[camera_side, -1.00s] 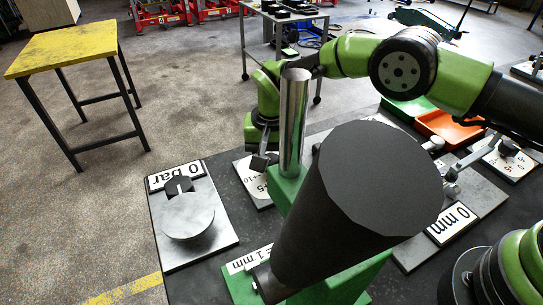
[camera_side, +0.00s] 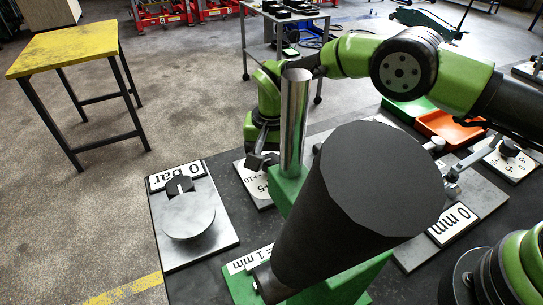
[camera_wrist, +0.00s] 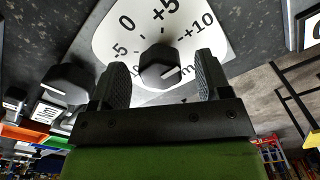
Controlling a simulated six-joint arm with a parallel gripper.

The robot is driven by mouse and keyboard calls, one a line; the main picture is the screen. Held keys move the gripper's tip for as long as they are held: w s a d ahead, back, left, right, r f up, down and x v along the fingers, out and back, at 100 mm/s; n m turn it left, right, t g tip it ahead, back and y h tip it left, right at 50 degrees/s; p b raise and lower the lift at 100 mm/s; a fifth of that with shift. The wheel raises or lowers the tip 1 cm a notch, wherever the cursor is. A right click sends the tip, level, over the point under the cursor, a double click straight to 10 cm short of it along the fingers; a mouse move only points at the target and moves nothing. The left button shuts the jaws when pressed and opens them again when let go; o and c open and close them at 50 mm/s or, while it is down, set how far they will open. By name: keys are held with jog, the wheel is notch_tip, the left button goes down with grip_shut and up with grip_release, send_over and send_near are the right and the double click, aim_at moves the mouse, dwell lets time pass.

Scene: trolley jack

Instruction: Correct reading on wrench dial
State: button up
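A white dial plate (camera_wrist: 100,42) with the marks 0, +5 and +10 and partly hidden minus marks fills the top of the wrist view. Its black faceted knob (camera_wrist: 160,66) sits in the middle. My gripper (camera_wrist: 162,72) is open, one finger on each side of the knob, with a visible gap to both. I cannot tell where the knob points. In the side view the plate (camera_side: 264,197) shows only in part behind the metal cylinder, and my gripper (camera_side: 258,160) is low over it. The unit text is partly covered by the knob.
A metal cylinder (camera_side: 293,125) and a large dark cylinder (camera_side: 370,190) on green supports stand close by. A plate marked 0 bar (camera_side: 215,238) lies left, one marked 0 mm (camera_side: 452,225) right. Another dial (camera_side: 508,150) lies far right. Green and orange trays (camera_side: 450,128) are behind.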

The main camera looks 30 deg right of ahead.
aim_at(272, 160)
jog(key=shift+r, duration=0.1)
notch_tip(272, 160, up, 10)
dwell(0.4)
dwell(0.4)
